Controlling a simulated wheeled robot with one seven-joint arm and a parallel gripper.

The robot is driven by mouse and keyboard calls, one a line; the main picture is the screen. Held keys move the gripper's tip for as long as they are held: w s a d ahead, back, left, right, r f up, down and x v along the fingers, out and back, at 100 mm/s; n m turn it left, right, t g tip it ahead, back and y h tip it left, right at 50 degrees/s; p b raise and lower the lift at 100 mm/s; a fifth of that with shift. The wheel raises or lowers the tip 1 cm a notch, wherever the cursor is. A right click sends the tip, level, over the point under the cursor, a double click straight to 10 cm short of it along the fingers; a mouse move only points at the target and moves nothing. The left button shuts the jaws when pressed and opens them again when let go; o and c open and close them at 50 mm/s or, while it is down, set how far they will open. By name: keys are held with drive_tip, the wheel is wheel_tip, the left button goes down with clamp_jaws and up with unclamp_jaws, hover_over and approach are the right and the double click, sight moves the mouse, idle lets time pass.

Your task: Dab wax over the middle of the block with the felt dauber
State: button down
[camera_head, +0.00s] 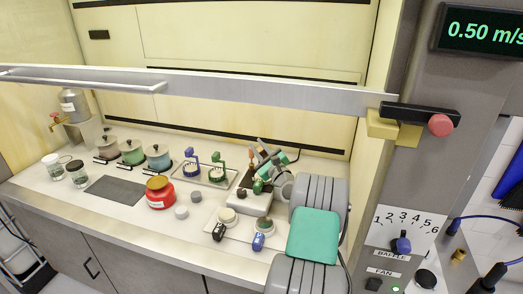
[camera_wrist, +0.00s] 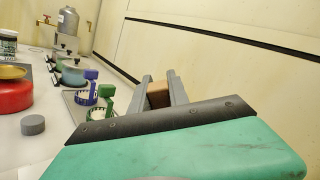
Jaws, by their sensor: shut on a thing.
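My gripper (camera_wrist: 158,84) is shut on a small brown thing (camera_wrist: 158,95), which shows between its two grey fingers in the wrist view. Only part of this thing is visible, and I cannot tell whether it is the felt dauber's handle. In the head view my gripper (camera_head: 264,155) is above the right part of the bench, over or behind a pale box (camera_head: 249,203) with a dark top. A red tin (camera_head: 160,194) with a tan top stands left of the box; it also shows in the wrist view (camera_wrist: 12,97). I cannot make out the block for certain.
A tray (camera_head: 207,178) holds a blue and a green stand behind the red tin. Several lidded pots (camera_head: 132,152) and jars (camera_head: 77,174) stand left. A metal sash bar (camera_head: 250,95) crosses above the bench. A dark mat (camera_head: 115,190) is bare.

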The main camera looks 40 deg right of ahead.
drive_tip(key=shift+r+p, duration=0.9)
drive_tip(key=shift+r, duration=0.7)
